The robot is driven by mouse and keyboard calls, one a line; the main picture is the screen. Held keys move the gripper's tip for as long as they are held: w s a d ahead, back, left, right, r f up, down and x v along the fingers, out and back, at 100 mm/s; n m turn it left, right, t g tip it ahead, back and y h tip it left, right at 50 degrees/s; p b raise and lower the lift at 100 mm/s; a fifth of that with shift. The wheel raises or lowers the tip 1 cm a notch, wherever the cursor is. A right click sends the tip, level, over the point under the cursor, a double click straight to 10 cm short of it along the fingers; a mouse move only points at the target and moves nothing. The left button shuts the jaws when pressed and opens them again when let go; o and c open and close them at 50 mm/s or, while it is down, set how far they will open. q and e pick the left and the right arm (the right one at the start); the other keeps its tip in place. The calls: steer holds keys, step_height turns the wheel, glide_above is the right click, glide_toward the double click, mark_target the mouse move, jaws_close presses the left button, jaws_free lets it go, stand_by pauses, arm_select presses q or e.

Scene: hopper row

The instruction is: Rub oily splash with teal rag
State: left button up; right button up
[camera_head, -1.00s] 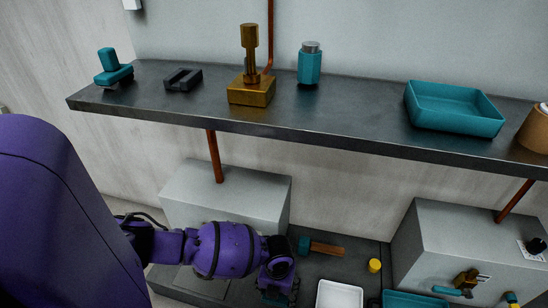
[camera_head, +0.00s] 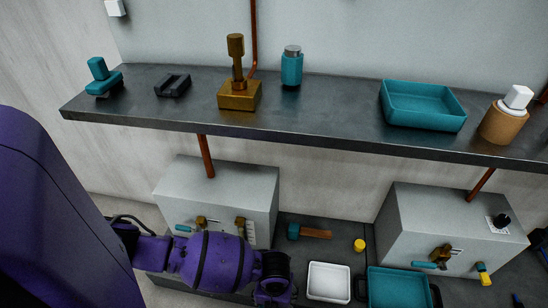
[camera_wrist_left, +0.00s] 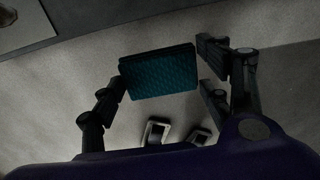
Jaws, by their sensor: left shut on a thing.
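My left gripper (camera_wrist_left: 162,76) is shut on the teal rag (camera_wrist_left: 158,72), a folded textured pad between its fingers in the left wrist view. In the head view my left gripper (camera_head: 273,296) is at the bottom edge, in front of the left grey box and left of the white tray. The rag cannot be made out there. I cannot make out an oily splash in either view. My right gripper is not in view.
A dark shelf (camera_head: 325,118) bears a teal tray (camera_head: 424,124), a brass piece (camera_head: 239,96) and bottles. Below are grey boxes (camera_head: 222,185) (camera_head: 425,215), a hammer (camera_head: 312,233), a yellow cylinder (camera_head: 359,245), a white tray (camera_head: 329,266) and a teal bin (camera_head: 397,271).

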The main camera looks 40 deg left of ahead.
arm_select(q)
steer(key=shift+o, duration=1.3)
steer(key=c, duration=0.7)
steer(key=shift+w+r, duration=0.1)
